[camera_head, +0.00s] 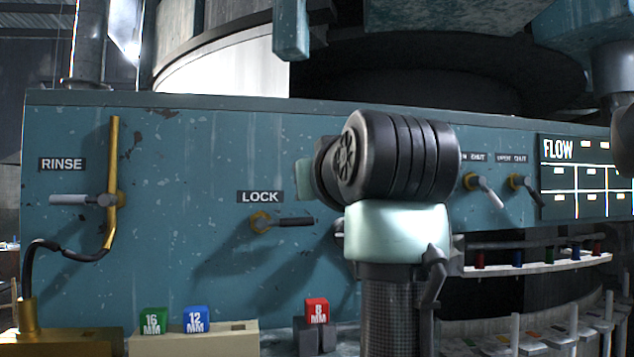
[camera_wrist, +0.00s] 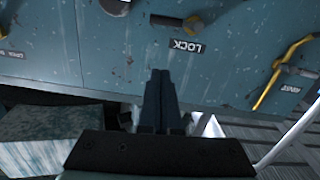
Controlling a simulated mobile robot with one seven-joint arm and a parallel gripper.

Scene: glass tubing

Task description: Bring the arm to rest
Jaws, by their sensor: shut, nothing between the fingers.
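My gripper (camera_wrist: 160,85) shows in the wrist view with its two dark fingers together and nothing between them. It points toward the teal panel (camera_wrist: 110,60), which appears upside down there, with the LOCK label (camera_wrist: 187,46) just beyond the fingertips. I cannot tell the exact gap to the panel. In the head view my arm (camera_head: 395,230) stands upright in front of the panel (camera_head: 180,240), right of the LOCK lever (camera_head: 285,221). My fingers are hidden behind the arm there.
The RINSE lever (camera_head: 85,200) and a brass pipe (camera_head: 113,170) are at the left. Blocks marked 16 MM (camera_head: 152,320), 12 MM (camera_head: 195,320) and 8 MM (camera_head: 317,311) sit low in front. A tube rack (camera_head: 535,268) and the FLOW board (camera_head: 590,180) are at the right.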

